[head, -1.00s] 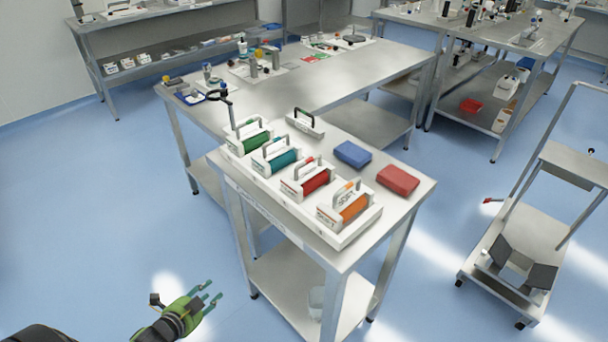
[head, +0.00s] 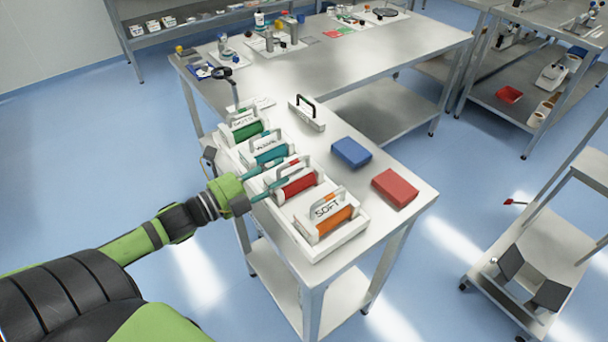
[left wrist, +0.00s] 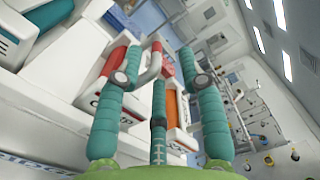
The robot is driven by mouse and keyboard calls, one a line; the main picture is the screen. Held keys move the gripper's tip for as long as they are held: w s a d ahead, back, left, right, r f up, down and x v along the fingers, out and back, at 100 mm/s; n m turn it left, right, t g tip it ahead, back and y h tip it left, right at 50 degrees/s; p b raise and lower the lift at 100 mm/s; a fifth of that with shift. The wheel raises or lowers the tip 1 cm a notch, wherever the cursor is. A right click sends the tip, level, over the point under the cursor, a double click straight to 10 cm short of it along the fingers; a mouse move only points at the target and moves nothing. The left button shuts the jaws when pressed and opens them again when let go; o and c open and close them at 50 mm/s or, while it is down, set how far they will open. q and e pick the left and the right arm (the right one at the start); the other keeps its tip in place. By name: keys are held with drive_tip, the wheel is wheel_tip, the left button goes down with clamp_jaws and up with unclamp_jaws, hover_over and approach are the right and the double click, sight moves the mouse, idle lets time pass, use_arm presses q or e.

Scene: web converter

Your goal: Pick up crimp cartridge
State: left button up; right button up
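A row of white cartridges with coloured rolls and grey handles stands in a white rack (head: 340,248): green (head: 248,132), teal (head: 272,154), red (head: 298,187) and orange (head: 336,221). The orange one's label reads "SOFT"; I cannot clearly read which one says crimp. My left gripper (head: 276,178) is beside the red cartridge, in front of its upper left part. In the left wrist view its fingers (left wrist: 161,65) are spread, with the red cartridge's handle (left wrist: 152,62) showing between them. I cannot tell whether they touch it. My right gripper is out of view.
A larger bench (head: 345,65) adjoins at the back. A trolley (head: 535,250) stands at right.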

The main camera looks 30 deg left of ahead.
sight(295, 161)
use_arm(q)
drive_tip(key=shift+w+d, duration=0.25)
drive_tip(key=shift+w, duration=0.4)
drive_tip(key=p+x, duration=0.1)
drive_tip(key=x, duration=0.3)
drive_tip(key=shift+f+p, duration=0.15)
drive_tip(key=shift+p, duration=0.2)
drive_tip(key=shift+w+d+f, duration=0.1)
drive_tip(key=shift+w+d, duration=0.05)
drive_tip(key=shift+w, duration=0.3)
drive_tip(key=shift+s, duration=0.1)
clamp_jaws()
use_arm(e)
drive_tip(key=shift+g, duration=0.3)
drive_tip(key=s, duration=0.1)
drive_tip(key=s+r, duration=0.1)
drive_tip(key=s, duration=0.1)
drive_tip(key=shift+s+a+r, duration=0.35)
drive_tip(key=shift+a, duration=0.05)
